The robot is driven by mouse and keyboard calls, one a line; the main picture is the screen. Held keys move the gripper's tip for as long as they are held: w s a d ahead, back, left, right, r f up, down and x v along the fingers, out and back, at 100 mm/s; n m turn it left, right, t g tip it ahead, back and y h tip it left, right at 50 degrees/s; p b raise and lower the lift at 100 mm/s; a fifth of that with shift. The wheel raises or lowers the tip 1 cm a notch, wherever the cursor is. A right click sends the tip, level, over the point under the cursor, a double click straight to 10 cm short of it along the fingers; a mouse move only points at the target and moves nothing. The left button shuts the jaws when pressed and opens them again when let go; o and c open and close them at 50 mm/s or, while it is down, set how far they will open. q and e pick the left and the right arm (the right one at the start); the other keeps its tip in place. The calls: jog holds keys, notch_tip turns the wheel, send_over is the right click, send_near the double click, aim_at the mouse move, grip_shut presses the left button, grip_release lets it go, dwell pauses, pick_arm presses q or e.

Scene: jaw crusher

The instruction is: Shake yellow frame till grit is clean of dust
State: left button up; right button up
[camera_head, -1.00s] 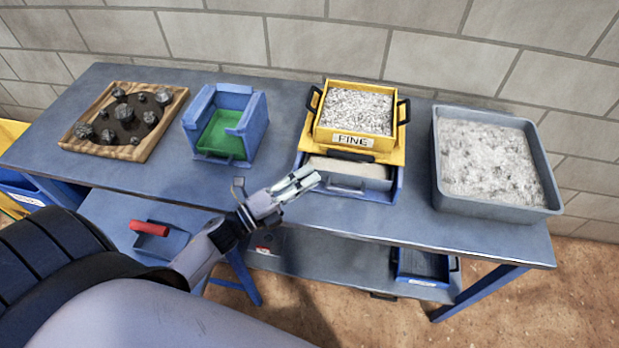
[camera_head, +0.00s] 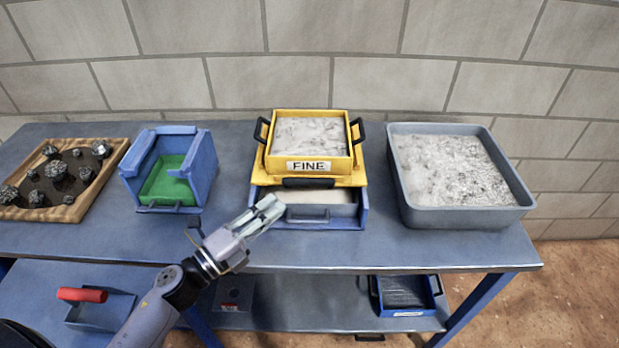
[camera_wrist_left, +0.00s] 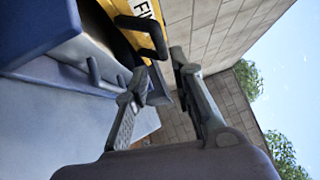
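The yellow frame (camera_head: 350,178), marked FINE and with black handles at its left and right, sits on top of a blue housing (camera_head: 364,212) with a pale drawer (camera_head: 325,212). Grey-white grit (camera_head: 308,138) fills the frame; I cannot tell how much dust is on it. My left gripper (camera_head: 270,208) is in front of the housing's left front corner, below the frame's left handle. In the left wrist view its fingers (camera_wrist_left: 160,98) are apart and empty, with a black handle (camera_wrist_left: 148,30) of the frame beyond them. My right gripper is out of view.
A grey tub (camera_head: 465,217) of pale material stands to the right, and a blue bin (camera_head: 205,165) with a green inside to the left. A wooden tray (camera_head: 105,185) of dark rocks is at far left. The bench front (camera_head: 420,250) is clear.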

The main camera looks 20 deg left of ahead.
aim_at(310, 185)
pick_arm(q)
jog(key=p+x, duration=0.2)
jog(key=x, duration=0.9)
jog(key=shift+w, duration=0.15)
jog(key=shift+c, duration=0.4)
grip_shut()
jog(key=shift+f, duration=0.1)
